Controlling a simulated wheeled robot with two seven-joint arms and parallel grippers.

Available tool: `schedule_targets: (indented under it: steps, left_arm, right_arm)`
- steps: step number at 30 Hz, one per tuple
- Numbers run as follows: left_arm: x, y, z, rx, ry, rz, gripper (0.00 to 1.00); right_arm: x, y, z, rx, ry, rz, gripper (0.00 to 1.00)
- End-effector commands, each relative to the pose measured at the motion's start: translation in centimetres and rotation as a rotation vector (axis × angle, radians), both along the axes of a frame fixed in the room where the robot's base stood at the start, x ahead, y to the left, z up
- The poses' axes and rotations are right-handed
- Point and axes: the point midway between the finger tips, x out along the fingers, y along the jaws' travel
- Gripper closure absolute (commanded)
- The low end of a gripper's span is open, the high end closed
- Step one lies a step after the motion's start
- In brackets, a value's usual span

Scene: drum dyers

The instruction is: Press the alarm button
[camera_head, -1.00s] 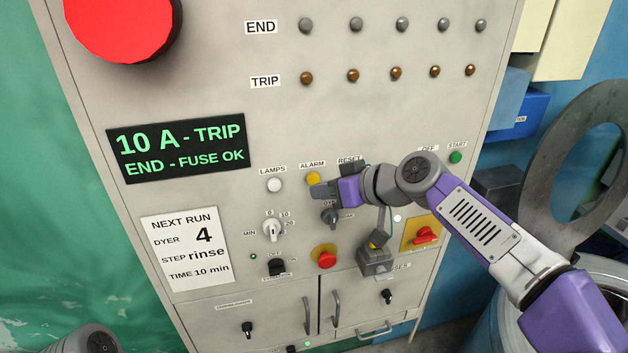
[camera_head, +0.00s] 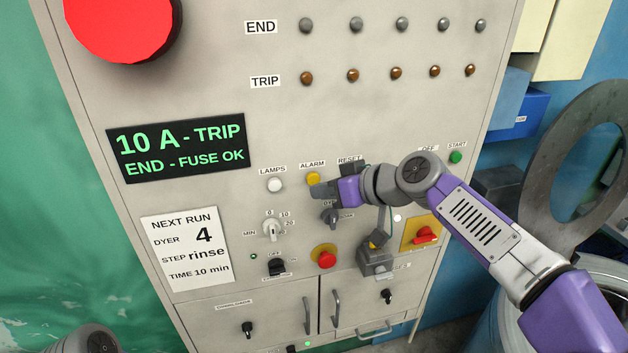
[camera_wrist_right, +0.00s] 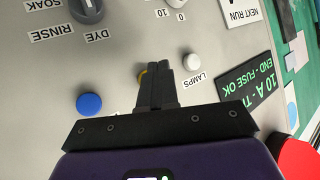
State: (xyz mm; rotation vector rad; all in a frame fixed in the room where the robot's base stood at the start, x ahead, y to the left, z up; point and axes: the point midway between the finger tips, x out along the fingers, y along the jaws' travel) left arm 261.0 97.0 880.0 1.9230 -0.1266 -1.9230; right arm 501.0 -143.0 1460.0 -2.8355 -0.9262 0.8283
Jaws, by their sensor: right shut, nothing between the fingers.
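The yellow alarm button (camera_head: 313,179) sits on the grey panel under the ALARM label. My right gripper (camera_head: 316,191) is shut and empty, its fingertips at the lower edge of the button. In the right wrist view my right gripper (camera_wrist_right: 153,68) points at the panel, and a sliver of the yellow alarm button (camera_wrist_right: 142,76) shows beside the fingertips; the rest is hidden behind them. I cannot tell whether the fingers touch or push it in. My left gripper is not in view.
The white lamps button (camera_head: 275,185) is left of the alarm button. A blue button (camera_wrist_right: 89,104) is on the fingers' other side. A big red button (camera_head: 120,25) is upper left.

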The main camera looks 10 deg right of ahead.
Motion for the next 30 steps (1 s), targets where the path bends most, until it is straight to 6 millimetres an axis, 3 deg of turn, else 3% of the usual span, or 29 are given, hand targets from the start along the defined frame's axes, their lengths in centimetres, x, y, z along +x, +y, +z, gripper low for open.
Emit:
schedule_targets:
  steps: [30]
  left_arm:
    - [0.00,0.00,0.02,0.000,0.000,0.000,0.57]
  right_arm:
    - [0.88,0.03,0.01,0.000,0.000,0.000,1.00]
